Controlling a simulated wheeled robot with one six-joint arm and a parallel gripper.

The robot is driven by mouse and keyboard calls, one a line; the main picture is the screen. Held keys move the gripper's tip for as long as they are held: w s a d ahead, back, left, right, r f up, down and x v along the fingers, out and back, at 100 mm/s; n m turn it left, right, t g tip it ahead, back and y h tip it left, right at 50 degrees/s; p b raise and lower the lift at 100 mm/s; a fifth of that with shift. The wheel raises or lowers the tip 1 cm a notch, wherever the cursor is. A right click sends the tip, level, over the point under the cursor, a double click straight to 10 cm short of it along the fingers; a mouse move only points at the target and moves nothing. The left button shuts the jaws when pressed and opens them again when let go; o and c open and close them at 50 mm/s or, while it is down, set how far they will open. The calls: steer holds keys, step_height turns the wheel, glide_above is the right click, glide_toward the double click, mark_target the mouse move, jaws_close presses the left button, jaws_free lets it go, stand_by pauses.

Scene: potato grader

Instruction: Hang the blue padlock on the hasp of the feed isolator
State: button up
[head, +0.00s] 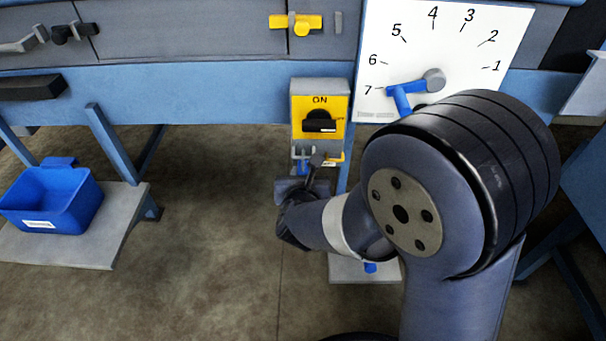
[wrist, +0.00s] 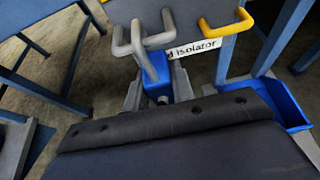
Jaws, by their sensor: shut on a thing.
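The feed isolator (head: 319,104) is a yellow box with a black knob, marked ON, on a grey plate. In the wrist view, the blue padlock (wrist: 157,82) is between the fingers of my gripper (wrist: 157,92), which is shut on it. Its grey shackle (wrist: 149,62) rises towards a bent grey bar (wrist: 127,45) at the plate's edge, beside the label ending in "isolator" (wrist: 194,47). Whether the shackle is around the bar or only in front of it I cannot tell. In the head view, my gripper (head: 310,180) is just below the isolator, and the padlock (head: 302,167) is partly hidden.
A yellow hook (wrist: 228,22) sticks out right of the label. A blue bin (head: 60,205) stands on a grey shelf at left; another blue bin (wrist: 287,105) is at right in the wrist view. A dial board (head: 440,55) with a blue lever is right of the isolator.

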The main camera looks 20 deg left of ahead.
steer(key=o, duration=1.1)
steer(key=shift+c, duration=0.2)
steer(key=p+v, duration=0.2)
steer(key=v, duration=0.8)
steer(key=shift+s+d, duration=0.15)
steer(key=shift+s, duration=0.25)
steer(key=shift+r, duration=0.1)
